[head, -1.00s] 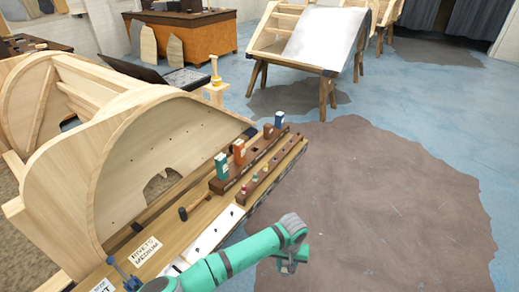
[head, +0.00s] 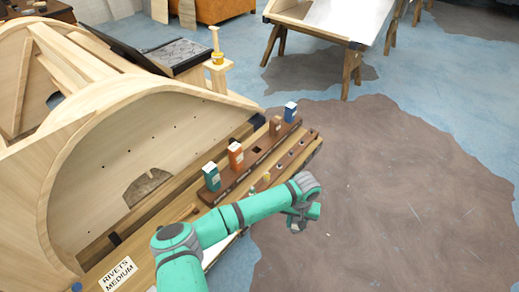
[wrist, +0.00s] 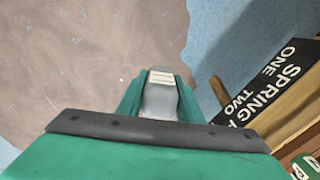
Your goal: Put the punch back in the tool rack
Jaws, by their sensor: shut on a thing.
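My gripper (head: 304,217) hangs past the front edge of the bench in the head view, over the floor. In the wrist view its green fingers (wrist: 160,78) are close together, with a grey and pale piece between them. The gripper is shut on what I take to be the punch, but its shape is mostly hidden. The tool rack (head: 284,160) is a brown wooden strip with small holes and several small tools along the bench's front edge. The gripper is apart from it, on its near right side. My forearm covers the near end of the rack.
A large curved wooden frame (head: 75,170) stands behind. A black lettered label (wrist: 270,82) runs along the bench edge. The floor at right is clear.

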